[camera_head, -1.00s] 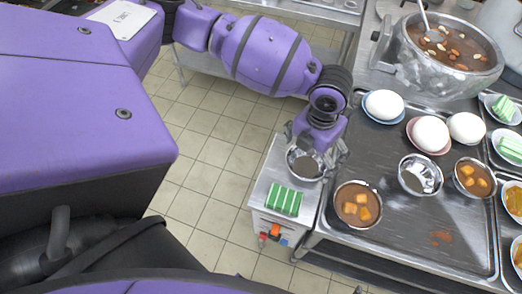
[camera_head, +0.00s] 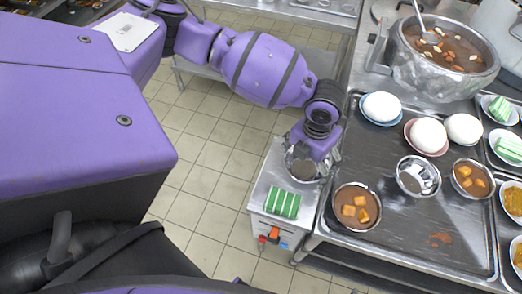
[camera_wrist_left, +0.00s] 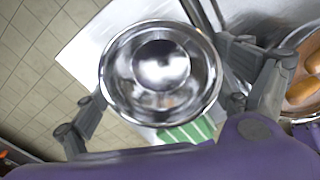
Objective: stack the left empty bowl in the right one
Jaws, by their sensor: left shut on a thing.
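The left empty bowl (camera_head: 302,172), a shiny steel one, is at the small steel side stand, under my left gripper (camera_head: 315,158). In the left wrist view the bowl (camera_wrist_left: 160,65) sits between the two fingers of the gripper (camera_wrist_left: 165,92), which is shut on it. Part of the bowl is hidden by the gripper in the head view. I cannot tell whether it touches the stand. The right empty bowl (camera_head: 418,177) stands upright on the dark tray, with bright reflections inside. My right gripper is not in view.
A green-and-white striped block (camera_head: 283,203) lies on the stand, near the held bowl. Filled bowls (camera_head: 357,207) (camera_head: 472,178) flank the right empty bowl. White round items on plates (camera_head: 382,107) lie behind it on the tray (camera_head: 400,245). A large stockpot (camera_head: 440,75) stands at the back.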

